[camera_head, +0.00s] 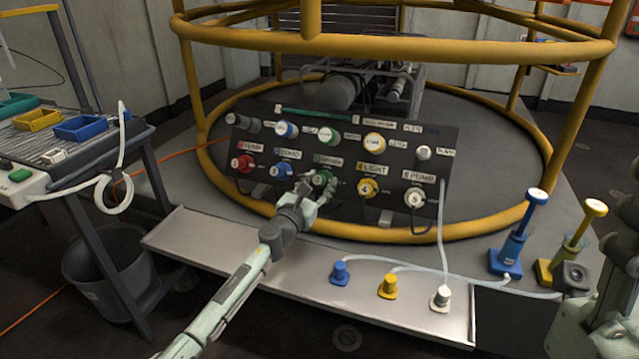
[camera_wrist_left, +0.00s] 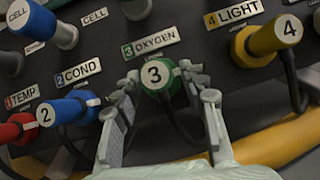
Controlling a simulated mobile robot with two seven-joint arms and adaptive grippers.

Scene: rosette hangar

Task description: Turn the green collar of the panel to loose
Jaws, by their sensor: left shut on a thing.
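The panel (camera_head: 440,148) is dark and tilted, with rows of labelled plugs and collars. The green collar, marked 3 under the label OXYGEN, sits in the lower row; it shows in the head view (camera_head: 321,179) and in the left wrist view (camera_wrist_left: 159,76). My left gripper (camera_head: 312,186) reaches it from the front. In the left wrist view, the left gripper's fingers (camera_wrist_left: 164,97) stand on both sides of the green collar, shut on it. The fingers and hand hide part of the collar. Its loose or tight marking cannot be read.
Beside the green collar are the blue collar 2 (camera_wrist_left: 70,108) and the yellow collar 4 (camera_wrist_left: 268,40). A metal shelf (camera_head: 215,240) lies below the panel, with blue, yellow and white plugs on its right part. A yellow rail (camera_head: 400,50) rings the panel. A cart (camera_head: 60,150) stands left.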

